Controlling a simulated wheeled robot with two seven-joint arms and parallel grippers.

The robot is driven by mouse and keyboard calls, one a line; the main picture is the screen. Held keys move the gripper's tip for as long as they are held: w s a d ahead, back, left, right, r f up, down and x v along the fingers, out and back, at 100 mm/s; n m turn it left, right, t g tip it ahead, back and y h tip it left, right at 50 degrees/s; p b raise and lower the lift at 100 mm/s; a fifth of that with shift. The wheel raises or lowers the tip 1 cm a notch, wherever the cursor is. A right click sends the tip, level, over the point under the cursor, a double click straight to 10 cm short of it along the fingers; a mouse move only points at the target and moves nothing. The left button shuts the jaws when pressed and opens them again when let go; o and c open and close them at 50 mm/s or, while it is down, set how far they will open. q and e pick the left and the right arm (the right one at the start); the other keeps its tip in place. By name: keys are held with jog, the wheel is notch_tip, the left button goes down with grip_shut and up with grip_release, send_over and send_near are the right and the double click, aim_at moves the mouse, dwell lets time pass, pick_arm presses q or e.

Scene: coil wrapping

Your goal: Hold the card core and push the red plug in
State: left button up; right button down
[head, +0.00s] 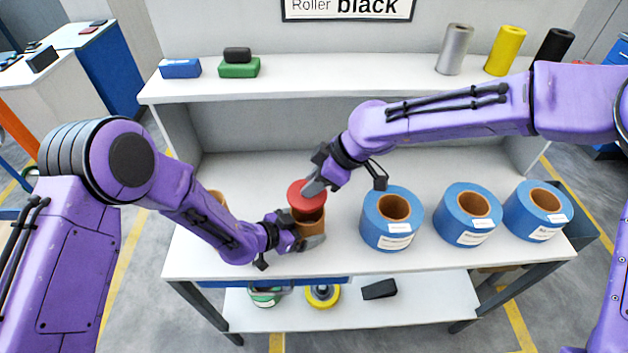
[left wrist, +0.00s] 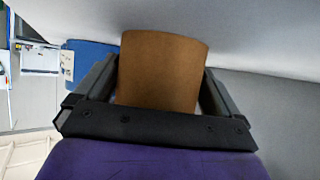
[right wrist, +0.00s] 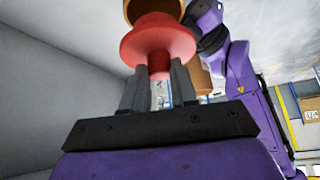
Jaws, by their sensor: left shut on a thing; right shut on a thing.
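The brown card core (head: 308,229) stands upright near the front of the bench. My left gripper (head: 302,240) is shut around it, and the core fills the space between the fingers in the left wrist view (left wrist: 160,72). The red plug (head: 305,196) is at the top of the core, with part of the dark core opening showing below it. My right gripper (head: 316,182) is shut on the plug. In the right wrist view the plug (right wrist: 158,42) has a wide flange, and the core's rim (right wrist: 150,8) shows just beyond it. I cannot tell whether plug and core touch.
Three blue-wrapped coils (head: 388,236) stand in a row to the right. Another brown core (head: 217,197) is partly hidden behind my left arm. A raised shelf (head: 340,72) behind holds small boxes and three rollers. The bench's back middle is clear.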

aim_at(314, 197)
dwell(0.6)
jog(key=shift+f, duration=0.65)
jog(key=shift+f, duration=1.75)
dwell(0.6)
jog(key=shift+r, duration=0.1)
jog(key=shift+r, duration=1.35)
jog(key=shift+f, duration=1.4)
dwell(0.4)
jog(key=c, duration=0.8)
grip_release()
